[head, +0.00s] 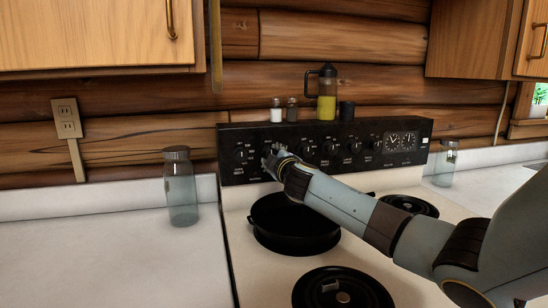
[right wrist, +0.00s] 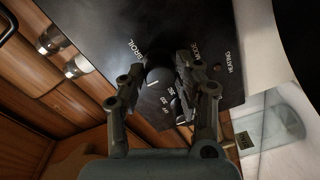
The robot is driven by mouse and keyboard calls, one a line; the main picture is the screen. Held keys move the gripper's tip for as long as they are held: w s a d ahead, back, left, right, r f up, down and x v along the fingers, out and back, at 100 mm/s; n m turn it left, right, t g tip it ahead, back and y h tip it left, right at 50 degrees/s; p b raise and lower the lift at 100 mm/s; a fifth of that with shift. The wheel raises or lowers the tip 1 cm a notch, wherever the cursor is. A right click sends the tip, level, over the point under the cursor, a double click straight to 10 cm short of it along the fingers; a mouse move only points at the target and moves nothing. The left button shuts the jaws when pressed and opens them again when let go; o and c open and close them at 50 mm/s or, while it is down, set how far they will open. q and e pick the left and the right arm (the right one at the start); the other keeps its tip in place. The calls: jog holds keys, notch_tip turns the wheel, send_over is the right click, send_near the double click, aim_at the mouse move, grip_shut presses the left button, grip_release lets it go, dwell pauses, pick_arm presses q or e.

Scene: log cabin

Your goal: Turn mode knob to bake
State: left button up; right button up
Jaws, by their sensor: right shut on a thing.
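The stove's black control panel (head: 345,158) carries a row of dark round knobs and a clock. My right gripper (head: 272,157) is at the left part of this panel, at the second knob position from the left. In the right wrist view my right gripper (right wrist: 160,76) is shut on a dark knob (right wrist: 158,78) with a white mark on it. Lettering around it includes "BROIL" and, by the right finger, "MODE"; the fingers hide part of the markings. In the head view the gripper hides this knob. My left gripper is not in view.
A black pan (head: 293,224) sits on a burner under my right forearm. A glass jar (head: 180,187) stands on the left counter. Shakers (head: 276,110) and a yellow-filled pitcher (head: 327,95) stand atop the panel. Another jar (head: 445,162) is to the right.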

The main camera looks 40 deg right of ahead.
jog(key=o, duration=1.1)
jog(key=shift+o, duration=0.2)
jog(key=shift+s+a, duration=0.1)
jog(key=v, duration=1.1)
jog(key=shift+s+a, duration=0.2)
jog(key=shift+s, duration=0.2)
